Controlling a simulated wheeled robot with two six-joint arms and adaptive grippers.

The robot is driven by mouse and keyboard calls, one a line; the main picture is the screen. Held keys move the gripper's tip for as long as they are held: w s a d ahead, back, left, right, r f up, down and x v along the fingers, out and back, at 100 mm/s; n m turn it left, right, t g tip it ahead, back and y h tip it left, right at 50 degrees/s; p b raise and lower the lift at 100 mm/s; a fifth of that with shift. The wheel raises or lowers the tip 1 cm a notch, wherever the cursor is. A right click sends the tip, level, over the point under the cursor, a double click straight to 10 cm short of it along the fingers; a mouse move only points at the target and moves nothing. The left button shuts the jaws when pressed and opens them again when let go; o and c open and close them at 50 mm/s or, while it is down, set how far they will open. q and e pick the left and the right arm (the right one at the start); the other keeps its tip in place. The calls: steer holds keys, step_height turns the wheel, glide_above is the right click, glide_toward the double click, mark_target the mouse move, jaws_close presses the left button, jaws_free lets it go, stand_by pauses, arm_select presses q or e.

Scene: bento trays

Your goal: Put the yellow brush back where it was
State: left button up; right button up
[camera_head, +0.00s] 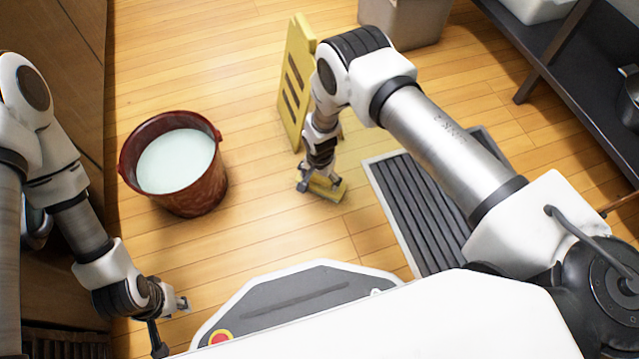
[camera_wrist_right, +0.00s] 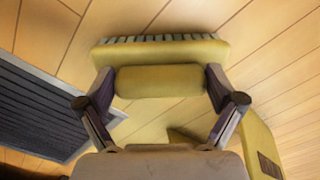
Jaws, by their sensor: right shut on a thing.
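The yellow brush (camera_head: 327,188) is in my right gripper (camera_head: 318,178), low over or on the wooden floor in the middle of the head view; I cannot tell whether it touches the floor. In the right wrist view the brush (camera_wrist_right: 160,55) lies crosswise, its bristles along the far edge. My right gripper (camera_wrist_right: 160,87) is shut on its raised grip, one finger at each end. My left gripper (camera_head: 172,325) is empty, its fingers apart, near the lower left, away from the brush.
A red bucket (camera_head: 214,187) of whitish liquid stands left of the brush. A yellow floor sign (camera_head: 297,75) stands just behind it. A dark floor grate (camera_head: 398,195) lies to its right. A grey bin (camera_head: 410,22) and dark shelving (camera_head: 560,60) are further back right. Floor between bucket and brush is clear.

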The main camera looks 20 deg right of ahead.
steer(key=shift+f, duration=0.8)
steer(key=shift+r, duration=0.2)
steer(key=shift+c, duration=0.6)
steer(key=shift+f, duration=0.15)
steer(key=o, duration=1.1)
arm_select(q)
steer(key=shift+f, duration=0.55)
